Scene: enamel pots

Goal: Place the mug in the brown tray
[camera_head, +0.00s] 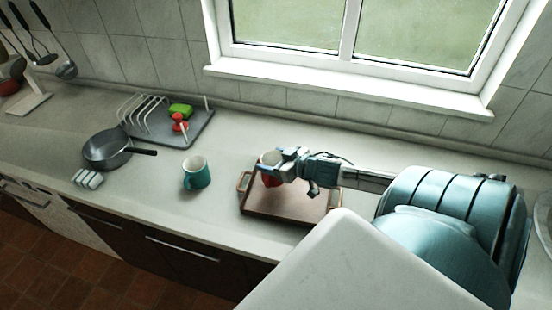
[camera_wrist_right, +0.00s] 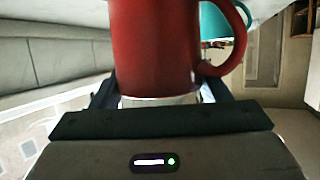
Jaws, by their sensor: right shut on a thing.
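A red mug (camera_head: 269,172) with a pale inside is at the fingers of my right gripper (camera_head: 284,164), over the left back part of the brown tray. In the right wrist view the red mug (camera_wrist_right: 155,45) fills the upper middle, with its handle to the right. My right gripper (camera_wrist_right: 158,92) is shut on it. The brown tray (camera_head: 285,205) has a handle at its left end and lies on the counter. I cannot tell whether the mug touches the tray. A teal mug (camera_head: 195,176) stands on the counter left of the tray. My left gripper is in neither view.
The counter in front of the window is clear behind the tray.

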